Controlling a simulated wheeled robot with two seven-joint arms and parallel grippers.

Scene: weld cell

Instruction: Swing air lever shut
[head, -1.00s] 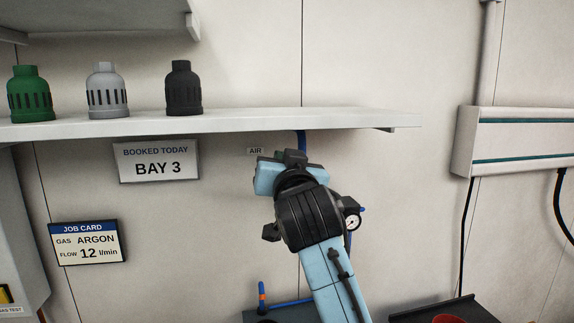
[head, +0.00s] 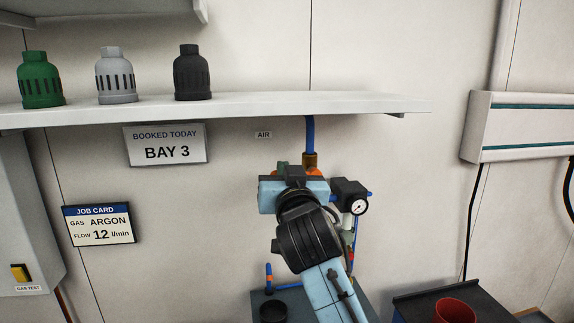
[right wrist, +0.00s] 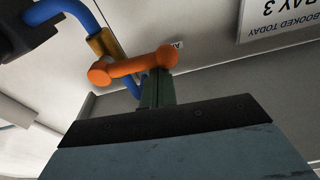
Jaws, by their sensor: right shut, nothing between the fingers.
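The air valve (head: 310,160) is a brass body on a blue pipe under the AIR label. Its orange lever (head: 316,172) is partly hidden behind my right gripper (head: 283,167). In the right wrist view the lever (right wrist: 132,67) shows whole and looks to lie across the pipe (right wrist: 87,17). My right gripper's dark green fingers (right wrist: 156,90) are together and empty, at or very near the lever's right end. I cannot tell whether they touch it. My left gripper is not in view.
A shelf (head: 370,103) with green, grey and black cups runs above my right gripper. A black block with a pressure gauge (head: 359,207) is close on the right. A red bowl (head: 455,311) stands lower right.

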